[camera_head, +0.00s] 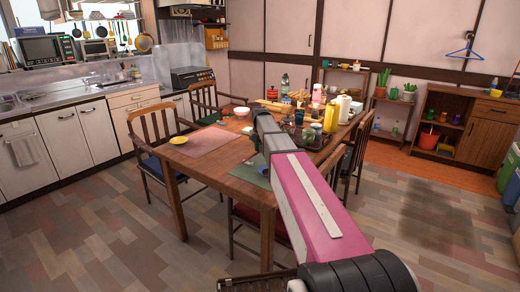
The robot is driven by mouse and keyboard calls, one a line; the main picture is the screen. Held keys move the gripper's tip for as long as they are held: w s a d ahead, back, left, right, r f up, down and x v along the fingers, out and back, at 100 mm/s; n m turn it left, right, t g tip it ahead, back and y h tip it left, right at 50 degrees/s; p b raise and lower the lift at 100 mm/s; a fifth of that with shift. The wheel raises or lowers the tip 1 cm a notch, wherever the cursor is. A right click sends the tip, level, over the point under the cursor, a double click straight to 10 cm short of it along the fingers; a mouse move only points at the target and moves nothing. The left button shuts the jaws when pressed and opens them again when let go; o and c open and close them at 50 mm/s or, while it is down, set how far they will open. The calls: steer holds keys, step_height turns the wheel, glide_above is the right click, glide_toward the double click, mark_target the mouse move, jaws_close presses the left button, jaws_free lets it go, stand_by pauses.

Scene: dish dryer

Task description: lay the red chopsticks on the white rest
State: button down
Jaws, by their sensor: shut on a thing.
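My gripper (249,161) is over the near part of the wooden table (223,181), at the end of my pink and grey arm. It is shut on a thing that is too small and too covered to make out. I cannot pick out the red chopsticks or the white rest at this size. My arm hides part of the near right of the table.
A pink mat (203,141) with a yellow bowl (178,140) lies on the left of the table. A white bowl (242,111) stands farther back. Bottles, a yellow container (331,118) and a dark tray crowd the right side. Chairs surround the table.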

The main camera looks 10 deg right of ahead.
steer(key=shift+f, duration=0.6)
steer(key=c, duration=1)
jaws_free()
steer(key=shift+c, duration=0.2)
steer(key=shift+r, duration=0.1)
step_height(320, 180, up, 13)
